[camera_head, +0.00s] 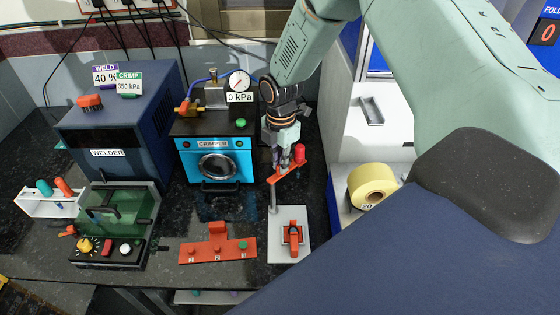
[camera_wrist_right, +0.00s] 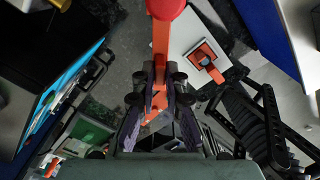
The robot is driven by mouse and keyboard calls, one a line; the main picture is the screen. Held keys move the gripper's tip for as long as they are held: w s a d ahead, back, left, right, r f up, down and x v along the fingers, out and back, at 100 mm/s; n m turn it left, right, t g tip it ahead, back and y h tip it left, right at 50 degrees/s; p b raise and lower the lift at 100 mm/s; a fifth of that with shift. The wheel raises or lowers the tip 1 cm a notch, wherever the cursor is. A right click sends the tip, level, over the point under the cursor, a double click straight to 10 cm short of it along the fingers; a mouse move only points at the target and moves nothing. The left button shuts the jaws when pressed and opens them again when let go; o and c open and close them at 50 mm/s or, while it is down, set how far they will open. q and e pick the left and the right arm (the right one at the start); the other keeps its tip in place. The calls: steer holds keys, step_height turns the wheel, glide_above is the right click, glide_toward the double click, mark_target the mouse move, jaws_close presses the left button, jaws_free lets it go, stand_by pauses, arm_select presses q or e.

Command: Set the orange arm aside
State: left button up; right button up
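The orange arm (camera_head: 289,172) is a flat bar with a red knob (camera_head: 299,152) at its right end. My right gripper (camera_head: 276,162) points down at the bar from above. In the right wrist view the two dark fingers (camera_wrist_right: 160,92) stand on either side of the orange arm (camera_wrist_right: 160,42) and appear to pinch it, with the red knob (camera_wrist_right: 165,8) beyond them. My left gripper is out of view.
An orange clamp-like piece (camera_head: 292,236) sits on the plate. An orange holder (camera_head: 217,246) lies to its left. The blue crimper (camera_head: 215,165) and dark welder (camera_head: 112,125) stand behind and left. A yellow roll (camera_head: 371,184) is on the right. Dark counter (camera_head: 185,215) is partly clear.

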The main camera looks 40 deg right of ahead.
steer(key=o, duration=0.4)
steer(key=shift+o, duration=0.2)
steer(key=shift+r, duration=0.15)
step_height(320, 180, up, 12)
stand_by(0.5)
